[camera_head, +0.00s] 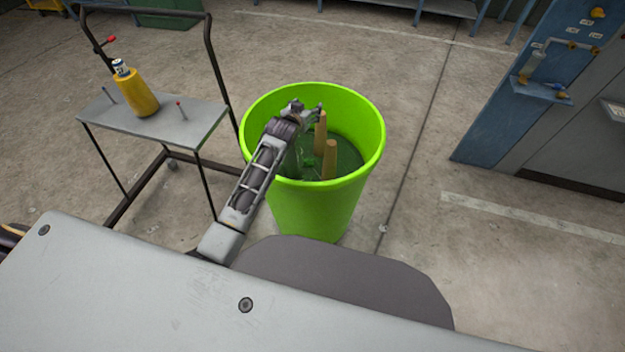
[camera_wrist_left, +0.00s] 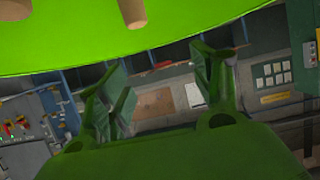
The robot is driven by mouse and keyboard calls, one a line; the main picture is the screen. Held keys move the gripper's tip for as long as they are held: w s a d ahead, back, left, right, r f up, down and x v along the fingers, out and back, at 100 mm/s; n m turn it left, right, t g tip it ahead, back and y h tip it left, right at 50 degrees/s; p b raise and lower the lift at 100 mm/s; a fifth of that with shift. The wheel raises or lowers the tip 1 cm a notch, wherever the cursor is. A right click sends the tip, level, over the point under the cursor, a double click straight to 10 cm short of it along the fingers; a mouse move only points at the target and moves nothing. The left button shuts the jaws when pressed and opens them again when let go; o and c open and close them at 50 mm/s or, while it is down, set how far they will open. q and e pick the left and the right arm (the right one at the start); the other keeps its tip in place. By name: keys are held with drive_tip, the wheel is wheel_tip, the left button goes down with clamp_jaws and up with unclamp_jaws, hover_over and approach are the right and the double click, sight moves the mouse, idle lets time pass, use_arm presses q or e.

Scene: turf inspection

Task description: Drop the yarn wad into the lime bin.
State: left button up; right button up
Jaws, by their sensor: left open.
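The lime bin (camera_head: 315,215) stands on the floor just past my front edge, open at the top. My left arm reaches over its near left rim. My left gripper (camera_head: 306,108) is over the bin's mouth towards the far side. In the left wrist view the gripper (camera_wrist_left: 163,88) has its fingers spread with nothing visible between them. The bin's lime wall (camera_wrist_left: 200,20) fills the top of that view. I cannot make out the yarn wad for sure; small green bits (camera_head: 309,163) lie in the bin, partly behind my arm. My right gripper is not in view.
Two tan tubes (camera_head: 330,160) stand in the bin. A grey cart (camera_head: 180,125) at the left carries a yellow holder (camera_head: 137,95) with a can. A blue panel (camera_head: 545,75) stands at the right. The floor right of the bin is clear.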

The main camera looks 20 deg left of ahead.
use_arm(q)
drive_tip(key=v, duration=1.1)
drive_tip(key=shift+s+r, duration=0.2)
drive_tip(key=shift+s, duration=0.15)
idle(1.1)
